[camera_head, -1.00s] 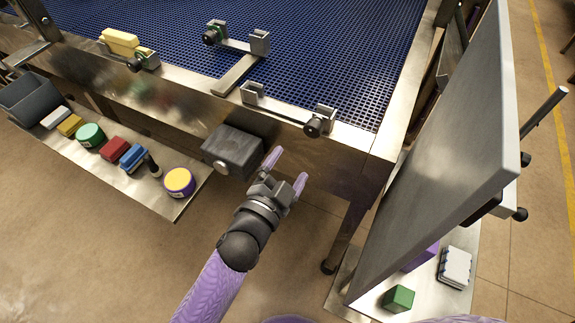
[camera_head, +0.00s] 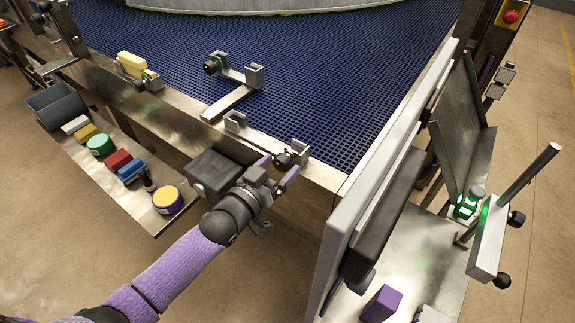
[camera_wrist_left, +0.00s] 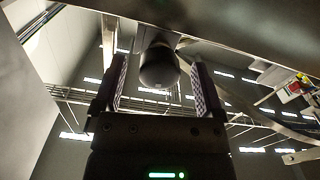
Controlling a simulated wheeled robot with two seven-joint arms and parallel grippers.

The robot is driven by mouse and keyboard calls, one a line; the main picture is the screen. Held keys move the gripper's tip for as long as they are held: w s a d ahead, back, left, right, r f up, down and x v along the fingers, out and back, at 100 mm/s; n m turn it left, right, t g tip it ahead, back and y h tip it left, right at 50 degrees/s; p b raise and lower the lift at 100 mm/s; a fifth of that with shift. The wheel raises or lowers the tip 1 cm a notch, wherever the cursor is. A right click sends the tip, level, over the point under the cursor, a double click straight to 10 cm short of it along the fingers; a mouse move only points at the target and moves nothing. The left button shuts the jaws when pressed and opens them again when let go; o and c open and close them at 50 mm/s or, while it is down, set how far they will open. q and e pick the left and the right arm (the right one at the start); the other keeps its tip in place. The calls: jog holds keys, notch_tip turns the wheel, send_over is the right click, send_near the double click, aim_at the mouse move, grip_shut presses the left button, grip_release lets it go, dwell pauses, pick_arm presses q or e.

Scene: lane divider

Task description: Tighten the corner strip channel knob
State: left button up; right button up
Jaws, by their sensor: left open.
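The corner strip channel knob (camera_head: 284,160) is a dark round knob on the grey bracket at the right front corner of the conveyor rim. My left gripper (camera_head: 277,170) is open, with its purple fingers on either side of the knob in the head view. In the left wrist view the dark knob (camera_wrist_left: 158,68) hangs between the two open fingers (camera_wrist_left: 158,88), with gaps visible on both sides. I cannot tell any contact. My right gripper is not in view.
A grey channel bracket (camera_head: 236,122) sits left of the knob on the rim. A dark box (camera_head: 213,172) is fixed below. A large grey panel (camera_head: 375,170) stands close on the right. A shelf (camera_head: 113,187) with several small items lies at left.

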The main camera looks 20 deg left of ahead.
pick_arm(q)
jog(key=shift+w+d, duration=0.25)
jog(key=shift+w, duration=0.5)
jog(key=c, duration=1.2)
jog(key=shift+r+m+p, duration=0.15)
jog(key=shift+m+p, duration=0.2)
jog(key=shift+m, duration=0.25)
grip_shut()
jog(key=shift+m, duration=0.3)
jog(key=o, duration=1.2)
grip_release()
